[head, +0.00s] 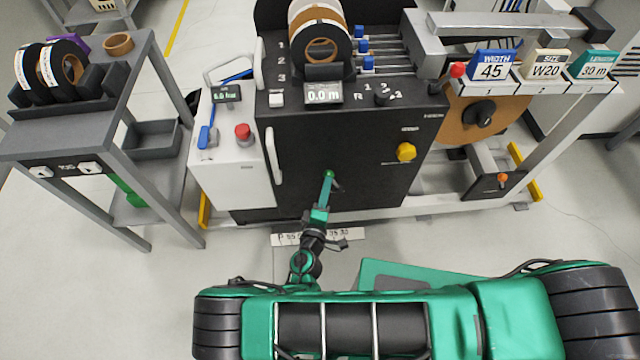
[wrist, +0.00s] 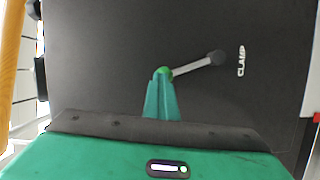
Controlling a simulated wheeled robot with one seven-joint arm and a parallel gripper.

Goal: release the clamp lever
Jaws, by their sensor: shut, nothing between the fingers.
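The clamp lever (wrist: 195,66) is a grey rod with a dark round knob, on the black machine front in the wrist view. A white CLAMP label (wrist: 241,61) is right of the knob. In the head view my gripper (head: 328,179) reaches the lower black panel, and the lever is mostly hidden there.
The black machine cabinet (head: 290,150) has a yellow knob (head: 406,152) to the right of my gripper and a pale vertical handle (head: 273,155) to the left. A grey cart (head: 120,165) stands at left.

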